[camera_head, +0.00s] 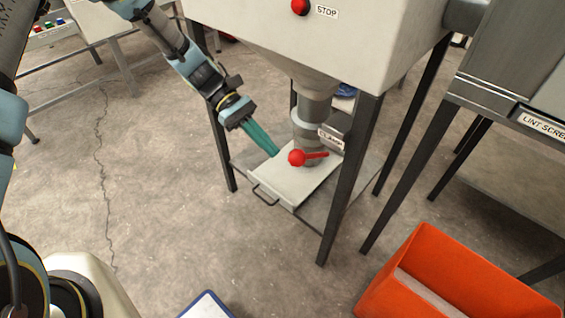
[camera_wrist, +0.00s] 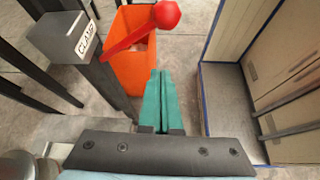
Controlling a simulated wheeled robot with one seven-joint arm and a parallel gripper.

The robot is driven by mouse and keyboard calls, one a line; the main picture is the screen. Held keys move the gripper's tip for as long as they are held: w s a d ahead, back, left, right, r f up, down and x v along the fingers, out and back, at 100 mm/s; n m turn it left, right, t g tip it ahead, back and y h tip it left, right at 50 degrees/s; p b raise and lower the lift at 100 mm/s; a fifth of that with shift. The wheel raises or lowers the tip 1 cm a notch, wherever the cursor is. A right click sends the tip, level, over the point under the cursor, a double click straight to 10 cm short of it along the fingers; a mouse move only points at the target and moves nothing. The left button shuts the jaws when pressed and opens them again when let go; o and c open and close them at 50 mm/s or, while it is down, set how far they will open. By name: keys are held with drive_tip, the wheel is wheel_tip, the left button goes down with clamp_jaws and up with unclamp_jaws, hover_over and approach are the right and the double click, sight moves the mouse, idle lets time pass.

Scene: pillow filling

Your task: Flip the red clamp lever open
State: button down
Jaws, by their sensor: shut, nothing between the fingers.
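The red clamp lever (camera_head: 312,155) is on the spout under the hopper, beside the block labelled CLAMP (camera_head: 331,139). In the head view its round knob is at the left and its arm runs right, roughly level. In the wrist view the lever (camera_wrist: 128,41) and its knob show above and left of my fingertips. My gripper (camera_head: 276,152) has its teal fingers shut with nothing between them. In the head view the fingertips are just left of the knob; I cannot tell whether they touch it. The fingers also show in the wrist view (camera_wrist: 160,76).
A pale tray (camera_head: 290,188) with a handle lies below the spout on the stand's shelf. Dark stand legs (camera_head: 351,180) rise around the spout. An orange bin (camera_head: 440,258) stands on the floor at the lower right. The floor left of the stand is clear.

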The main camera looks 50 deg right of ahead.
drive_tip(key=shift+b+v, duration=0.3)
drive_tip(key=shift+v, duration=1.75)
drive_tip(key=w+a+r+t, duration=0.35)
drive_tip(key=w+a, duration=0.35)
drive_tip(key=a, duration=0.4)
drive_tip(key=w+a+r+t, duration=0.2)
drive_tip(key=w+a+t, duration=0.3)
drive_tip(key=w+a, duration=0.45)
drive_tip(key=a+r+t, duration=0.2)
drive_tip(key=a, duration=0.8)
drive_tip(key=s+a+r+t, duration=0.1)
drive_tip(key=a+r+t, duration=0.1)
drive_tip(key=a, duration=0.7)
drive_tip(key=shift+s+a+r+m+t, duration=0.3)
drive_tip(key=shift+a+r+t, duration=0.1)
drive_tip(key=shift+t, duration=0.35)
